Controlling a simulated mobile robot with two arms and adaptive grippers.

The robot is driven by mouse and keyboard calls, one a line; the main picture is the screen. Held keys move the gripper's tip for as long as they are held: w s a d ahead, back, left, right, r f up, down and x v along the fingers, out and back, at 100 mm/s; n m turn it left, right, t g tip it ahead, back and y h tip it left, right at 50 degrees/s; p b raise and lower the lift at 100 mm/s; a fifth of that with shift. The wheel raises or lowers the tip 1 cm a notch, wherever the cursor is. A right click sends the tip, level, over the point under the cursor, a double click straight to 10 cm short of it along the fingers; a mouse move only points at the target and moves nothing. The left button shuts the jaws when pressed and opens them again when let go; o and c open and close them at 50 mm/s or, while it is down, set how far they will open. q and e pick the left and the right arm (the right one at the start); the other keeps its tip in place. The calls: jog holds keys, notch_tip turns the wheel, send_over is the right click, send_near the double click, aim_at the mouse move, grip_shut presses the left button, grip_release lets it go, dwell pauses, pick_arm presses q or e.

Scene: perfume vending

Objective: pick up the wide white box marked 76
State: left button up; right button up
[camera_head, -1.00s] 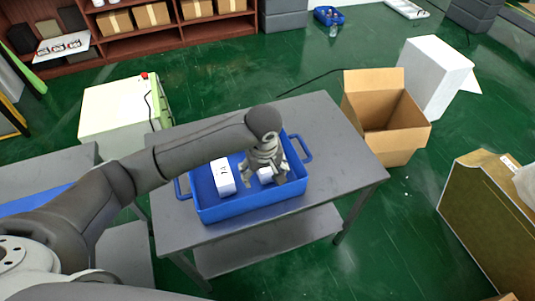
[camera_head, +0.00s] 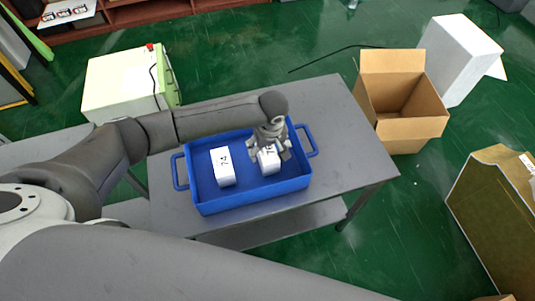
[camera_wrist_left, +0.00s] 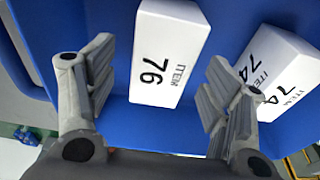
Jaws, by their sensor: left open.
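The wide white box marked 76 (camera_head: 269,162) sits in the right part of the blue tray (camera_head: 250,207). In the left wrist view the box (camera_wrist_left: 165,40) shows its "ITEM 76" face between my fingers. My left gripper (camera_head: 272,147) is over the box in the head view, partly covering it. In the left wrist view the left gripper (camera_wrist_left: 157,78) is open, with a finger to either side of the box and visible gaps; I see no contact. My right gripper is not in view.
A second white box marked 74 (camera_head: 223,167) stands in the tray to the left; it also shows beside my right-hand finger in the wrist view (camera_wrist_left: 272,72). The tray is on a grey table (camera_head: 330,125). An open cardboard box (camera_head: 400,105) stands right of the table.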

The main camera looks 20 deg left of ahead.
pick_arm(q)
jog(key=shift+w+a+f, duration=0.1)
jog(key=shift+a+f, duration=0.1)
jog(key=shift+f, duration=1.15)
jog(key=c, duration=0.3)
jog(key=shift+c, duration=1.4)
jog(key=c, duration=0.5)
jog(key=shift+c, duration=0.3)
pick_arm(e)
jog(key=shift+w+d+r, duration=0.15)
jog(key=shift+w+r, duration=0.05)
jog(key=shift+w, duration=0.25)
pick_arm(q)
jog(key=shift+r, duration=0.1)
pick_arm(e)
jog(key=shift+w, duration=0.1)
